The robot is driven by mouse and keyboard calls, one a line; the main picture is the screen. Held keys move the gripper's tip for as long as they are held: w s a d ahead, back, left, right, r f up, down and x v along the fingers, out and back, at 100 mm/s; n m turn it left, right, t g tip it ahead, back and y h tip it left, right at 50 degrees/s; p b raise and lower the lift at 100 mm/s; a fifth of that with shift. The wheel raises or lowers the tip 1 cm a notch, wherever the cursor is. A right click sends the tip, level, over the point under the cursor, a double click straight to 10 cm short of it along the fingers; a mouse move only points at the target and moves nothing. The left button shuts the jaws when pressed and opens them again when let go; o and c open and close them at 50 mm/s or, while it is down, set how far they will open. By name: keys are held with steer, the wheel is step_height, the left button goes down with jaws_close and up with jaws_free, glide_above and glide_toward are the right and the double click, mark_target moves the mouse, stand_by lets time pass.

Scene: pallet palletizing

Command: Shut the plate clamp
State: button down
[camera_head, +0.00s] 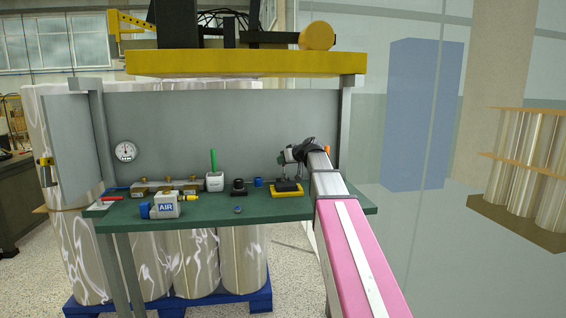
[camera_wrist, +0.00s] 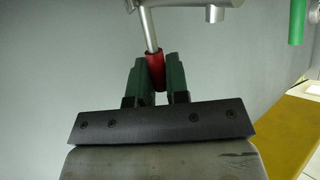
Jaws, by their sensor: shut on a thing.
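The plate clamp (camera_head: 287,190) appears to be the dark fixture on a yellow base at the right part of the green bench. My gripper (camera_head: 286,157) is just above it in the head view, partly hidden by my own wrist. In the wrist view my gripper (camera_wrist: 156,62) has its two green fingers closed on a red handle grip (camera_wrist: 156,72). A bare metal rod (camera_wrist: 148,30) runs from the grip up to a metal bar (camera_wrist: 190,10) at the top edge. The head view is too small to show the lever's angle.
The green bench (camera_head: 240,213) also carries a blue-and-grey AIR unit (camera_head: 166,206), a white block with a green handle (camera_head: 214,180), a black knob (camera_head: 238,187) and a red-handled lever (camera_head: 110,199). A grey panel (camera_head: 220,130) stands behind, under a yellow beam (camera_head: 240,63).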

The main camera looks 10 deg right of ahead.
steer(key=shift+s+n+t, duration=0.3)
steer(key=shift+s+t, duration=0.15)
steer(key=shift+t, duration=0.15)
steer(key=c, duration=1.1)
jaws_free()
steer(key=shift+r, duration=0.1)
steer(key=v, duration=1)
steer(key=shift+s+d, duration=0.3)
steer(key=shift+s, duration=0.05)
